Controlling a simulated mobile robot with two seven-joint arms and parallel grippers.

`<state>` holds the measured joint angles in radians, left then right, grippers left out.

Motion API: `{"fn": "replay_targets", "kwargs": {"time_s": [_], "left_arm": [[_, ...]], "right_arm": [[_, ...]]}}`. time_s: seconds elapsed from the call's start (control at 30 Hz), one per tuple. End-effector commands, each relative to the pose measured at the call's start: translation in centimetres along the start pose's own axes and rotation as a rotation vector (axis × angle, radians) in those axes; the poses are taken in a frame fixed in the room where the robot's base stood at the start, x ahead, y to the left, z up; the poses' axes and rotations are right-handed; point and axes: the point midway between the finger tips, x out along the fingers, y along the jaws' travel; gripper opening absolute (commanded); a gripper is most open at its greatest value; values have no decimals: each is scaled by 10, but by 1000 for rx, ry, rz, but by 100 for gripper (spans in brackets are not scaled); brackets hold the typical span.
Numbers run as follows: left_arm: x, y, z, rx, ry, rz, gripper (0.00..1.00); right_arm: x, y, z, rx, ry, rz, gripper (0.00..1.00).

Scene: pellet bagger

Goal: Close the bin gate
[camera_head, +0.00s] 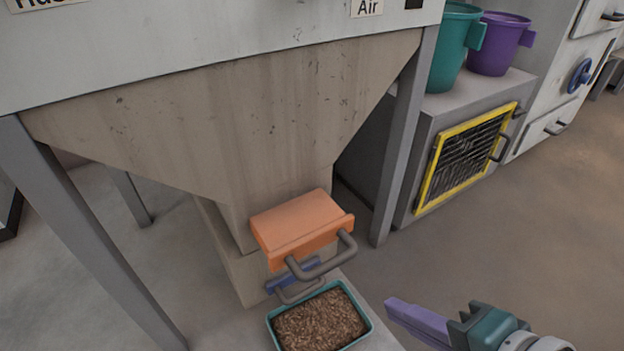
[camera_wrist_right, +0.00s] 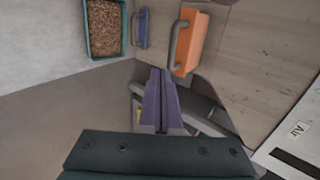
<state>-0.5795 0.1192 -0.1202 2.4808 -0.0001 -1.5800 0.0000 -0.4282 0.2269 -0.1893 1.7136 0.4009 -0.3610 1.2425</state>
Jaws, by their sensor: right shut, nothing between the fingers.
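Below the hopper (camera_head: 240,110) sits an orange gate block (camera_head: 295,228) with a grey bar handle (camera_head: 325,260) on its front. It also shows in the right wrist view (camera_wrist_right: 194,44), upper middle. A small blue piece (camera_head: 292,273) with its own grey handle lies just beneath it, and also shows in the wrist view (camera_wrist_right: 142,28). I cannot tell which of the two is the bin gate. My right gripper (camera_head: 392,307) is shut and empty, right of the handles and apart from them; its purple fingers (camera_wrist_right: 158,76) lie together in the wrist view. My left gripper is out of view.
A teal tray (camera_head: 363,313) of brown pellets stands under the gate. A grey hopper leg (camera_head: 405,135) rises to its right. Behind are a cabinet with a yellow-framed grille (camera_head: 424,190) and two buckets. Floor right of the gate is clear.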

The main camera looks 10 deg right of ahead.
Motion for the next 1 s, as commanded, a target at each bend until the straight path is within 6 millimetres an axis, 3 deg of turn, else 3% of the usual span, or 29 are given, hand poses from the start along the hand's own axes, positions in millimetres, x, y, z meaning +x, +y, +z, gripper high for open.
{"fn": "replay_targets", "kwargs": {"time_s": [0.1, 0.4, 0.63, 1.0], "left_arm": [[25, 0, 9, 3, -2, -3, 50], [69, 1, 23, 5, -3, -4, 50], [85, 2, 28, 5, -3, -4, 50], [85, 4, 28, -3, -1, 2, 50]], "right_arm": [[31, 5, 0, 0, 1, -5, 0], [92, 1, 0, -1, 0, -4, 0], [112, -13, 0, -2, 0, -1, 0], [114, -18, 0, -1, 0, 1, 0]]}}
